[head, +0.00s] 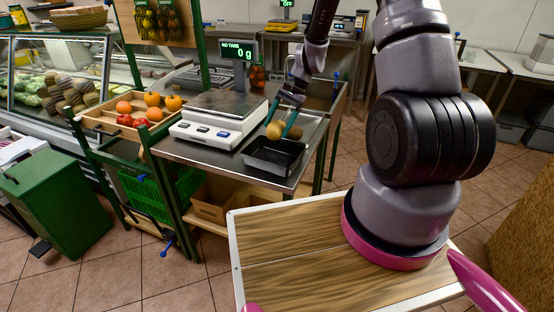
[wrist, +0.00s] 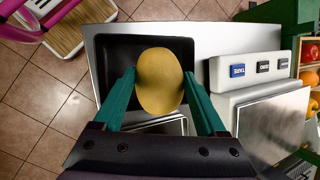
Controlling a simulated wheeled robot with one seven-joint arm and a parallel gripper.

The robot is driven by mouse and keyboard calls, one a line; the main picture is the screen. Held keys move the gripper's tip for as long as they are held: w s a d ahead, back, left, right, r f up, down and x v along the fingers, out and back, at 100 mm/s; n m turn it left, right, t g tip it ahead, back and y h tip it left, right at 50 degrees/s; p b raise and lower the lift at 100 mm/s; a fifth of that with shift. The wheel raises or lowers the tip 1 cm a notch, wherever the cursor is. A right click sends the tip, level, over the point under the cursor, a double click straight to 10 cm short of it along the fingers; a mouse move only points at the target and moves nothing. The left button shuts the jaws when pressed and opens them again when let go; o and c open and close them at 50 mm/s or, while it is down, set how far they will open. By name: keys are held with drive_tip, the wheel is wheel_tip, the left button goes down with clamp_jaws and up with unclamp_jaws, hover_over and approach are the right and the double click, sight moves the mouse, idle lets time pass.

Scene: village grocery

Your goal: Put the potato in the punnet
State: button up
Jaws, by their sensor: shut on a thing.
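The potato (wrist: 160,82) is yellow-brown and sits between the two teal fingers of my gripper (wrist: 158,73), which is shut on it. In the head view, the potato (head: 274,131) and my gripper (head: 283,124) appear just above and behind the far rim of the punnet. The punnet (head: 262,168) is a black, open rectangular tray on the metal counter, and looks empty where visible. In the wrist view, the potato overlaps the punnet (wrist: 112,55) and hides part of its inside. I cannot tell exactly how high the potato is above it.
A white scale (head: 212,128) stands left of the punnet, close beside it. A shallow metal tray (wrist: 165,126) lies beside the punnet. A wooden crate (head: 98,122) holds tomatoes and oranges further left. The counter's front edge (head: 225,165) is close to the punnet.

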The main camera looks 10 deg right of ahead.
sight(278, 137)
wheel_tip(278, 137, down, 5)
drive_tip(key=shift+r, duration=0.1)
drive_tip(key=shift+f, duration=2.55)
drive_tip(key=shift+f, duration=0.15)
drive_tip(key=o, duration=1.4)
drive_tip(key=shift+o, duration=0.2)
